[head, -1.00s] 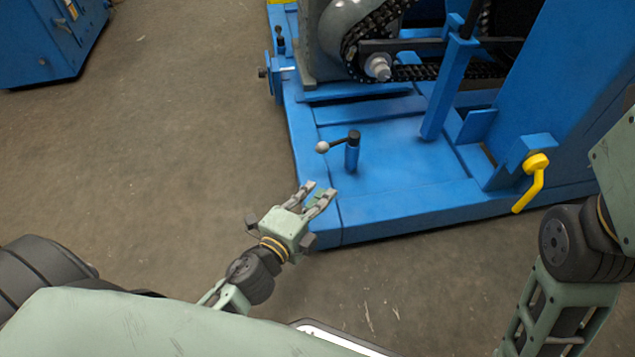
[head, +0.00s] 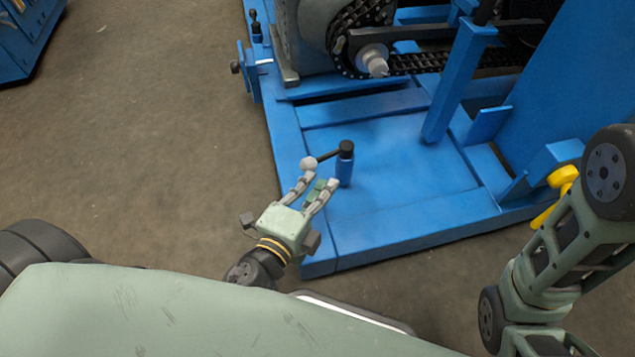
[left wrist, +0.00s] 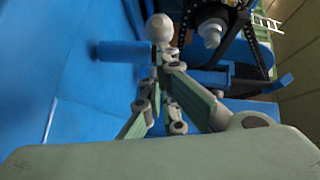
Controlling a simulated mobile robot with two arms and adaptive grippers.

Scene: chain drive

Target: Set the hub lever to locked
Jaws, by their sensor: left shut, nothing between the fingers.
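A small lever (head: 329,156) with a black arm and a pale ball knob (head: 309,164) sits on top of a short blue post (head: 345,169) on the blue machine base; it looks like the hub lever. No marking for locked is readable. My left gripper (head: 320,183) is shut and empty, its fingertips just below the knob in the head view. In the left wrist view the knob (left wrist: 160,28) shows just beyond the fingers (left wrist: 170,70), with the post (left wrist: 125,50) to its left. I cannot tell whether they touch. My right gripper is out of view.
The blue base (head: 400,205) carries a chain and sprocket (head: 372,60) behind the lever and a slanted blue bar (head: 455,90) to its right. A yellow handle (head: 563,180) is partly hidden by my right arm. Open floor (head: 150,130) lies at left.

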